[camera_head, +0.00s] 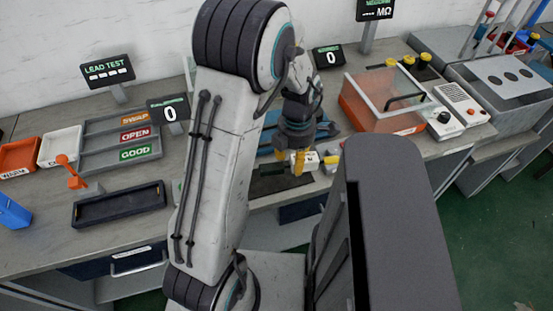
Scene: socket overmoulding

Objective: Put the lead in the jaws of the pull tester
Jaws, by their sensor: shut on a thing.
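My gripper (290,160), with yellow fingertips, points down over the middle of the bench, behind my arm. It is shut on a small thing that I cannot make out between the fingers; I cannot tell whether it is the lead. A white block (308,161) is right beside the fingertips; I cannot tell whether they touch. A blue part (266,146) shows just left of the gripper, partly hidden by it and my arm. I cannot tell which fixture is the pull tester, and its jaws cannot be made out.
On the left are a dark tray (119,206), an orange lever (71,171), a grey sorting tray (97,149) and a LEAD TEST display (108,71). On the right, a clear-lidded orange box (384,107) and a white control unit (462,104) stand near the gripper's side.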

